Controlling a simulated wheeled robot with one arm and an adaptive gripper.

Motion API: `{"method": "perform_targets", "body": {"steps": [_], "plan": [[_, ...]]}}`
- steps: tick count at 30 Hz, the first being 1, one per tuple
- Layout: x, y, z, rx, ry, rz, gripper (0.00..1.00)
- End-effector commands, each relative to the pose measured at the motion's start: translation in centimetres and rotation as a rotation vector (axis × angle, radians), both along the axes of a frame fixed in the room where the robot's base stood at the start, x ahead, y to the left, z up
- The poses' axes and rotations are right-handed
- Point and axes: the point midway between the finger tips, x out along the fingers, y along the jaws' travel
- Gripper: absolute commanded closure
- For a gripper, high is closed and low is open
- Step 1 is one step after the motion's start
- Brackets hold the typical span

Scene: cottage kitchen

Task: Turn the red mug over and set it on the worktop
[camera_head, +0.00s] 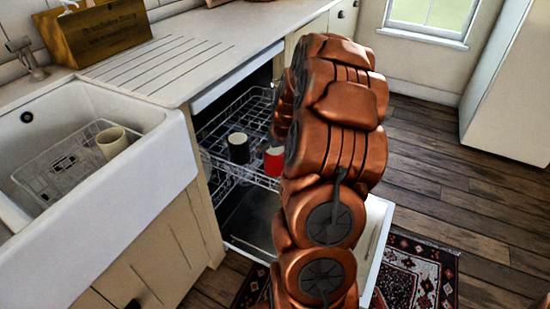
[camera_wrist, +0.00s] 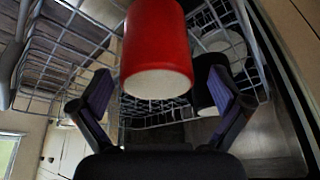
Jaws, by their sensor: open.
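The red mug (camera_head: 273,161) stands in the upper rack of the open dishwasher, partly hidden by my arm. In the wrist view the red mug (camera_wrist: 155,40) is large and close, with a pale round end facing my gripper; whether this end is its base or its mouth is hard to tell. My gripper (camera_wrist: 160,78) is open, its two fingers spread on either side of the mug, with visible gaps. My gripper is hidden behind my arm in the head view. The pale worktop (camera_head: 185,55) with drain grooves lies above the dishwasher and right of the sink.
A dark mug (camera_head: 238,149) stands in the wire rack (camera_head: 222,122) beside the red one. The white sink (camera_head: 105,215) holds a wire basket with a cream mug (camera_head: 112,141). A wooden box (camera_head: 95,33) stands at the worktop's back. The worktop's middle is clear.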

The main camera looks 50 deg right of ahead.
Motion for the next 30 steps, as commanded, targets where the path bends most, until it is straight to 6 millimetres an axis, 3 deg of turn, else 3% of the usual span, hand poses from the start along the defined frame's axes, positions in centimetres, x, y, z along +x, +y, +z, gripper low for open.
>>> {"method": "perform_targets", "body": {"steps": [8, 18, 26, 30], "plan": [[0.5, -0.3, -1.4, 0.001, 0.0, 0.0, 0.0], [1.8, -1.1, -4.9, 0.0, 0.0, 0.002, 0.0], [1.9, -1.2, -5.1, -0.001, -0.002, 0.001, 0.0], [1.9, -1.2, -5.1, -0.001, -0.002, 0.001, 0.11]]}}
